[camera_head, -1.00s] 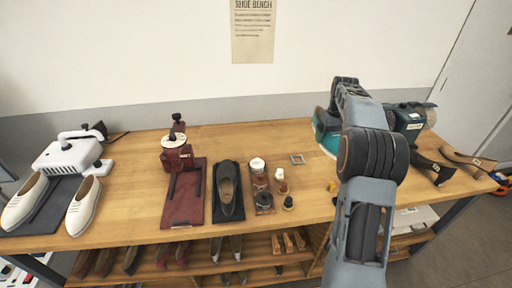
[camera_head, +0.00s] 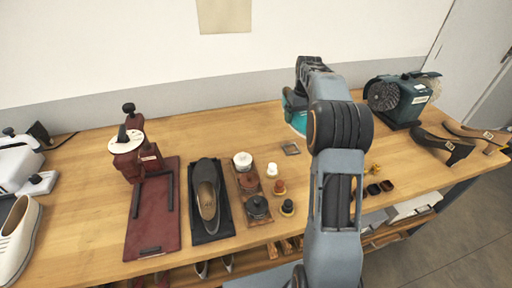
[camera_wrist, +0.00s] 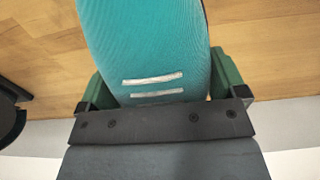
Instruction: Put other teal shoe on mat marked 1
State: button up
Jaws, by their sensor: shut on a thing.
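My gripper (camera_wrist: 160,85) is shut on a teal shoe (camera_wrist: 145,35). In the wrist view its green fingers lie along both sides of the shoe, which bears two pale bars. In the head view part of the teal shoe (camera_head: 296,118) shows beside my arm, towards the back of the bench; my arm hides the rest and the gripper. I cannot read a number 1 on any mat. A dark mat (camera_head: 202,236) holds one dark shoe (camera_head: 207,192). A burgundy base (camera_head: 150,228) with a red device lies to its left.
A wooden tray (camera_head: 243,182) of jars and a small grey square frame (camera_head: 290,148) stand on the wooden bench (camera_head: 205,140). A green grinder (camera_head: 398,98) and dark heeled shoes (camera_head: 445,146) stand at right. A pale shoe (camera_head: 20,232) stands at left.

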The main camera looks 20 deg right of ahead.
aim_at(266, 148)
jog(key=a+f, duration=0.2)
jog(key=a, duration=0.1)
jog(key=w+a+f, duration=0.1)
jog(key=a+f, duration=0.1)
jog(key=a, duration=0.1)
jog(key=w+a+f, duration=0.1)
jog(key=a+f, duration=0.1)
jog(key=a, duration=0.1)
jog(key=shift+a+p, duration=0.2)
jog(key=shift+p, duration=0.15)
jog(key=shift+w+a+f, duration=0.15)
jog(key=shift+a+f, duration=0.3)
jog(key=shift+f, duration=0.15)
jog(key=f, duration=0.1)
jog(key=a+f, duration=0.1)
jog(key=f, duration=0.2)
jog(key=shift+w+a, duration=0.15)
jog(key=shift+a, duration=0.1)
jog(key=shift+f, duration=0.4)
jog(key=shift+f, duration=0.1)
jog(key=o, duration=0.8)
jog(key=shift+c, duration=0.2)
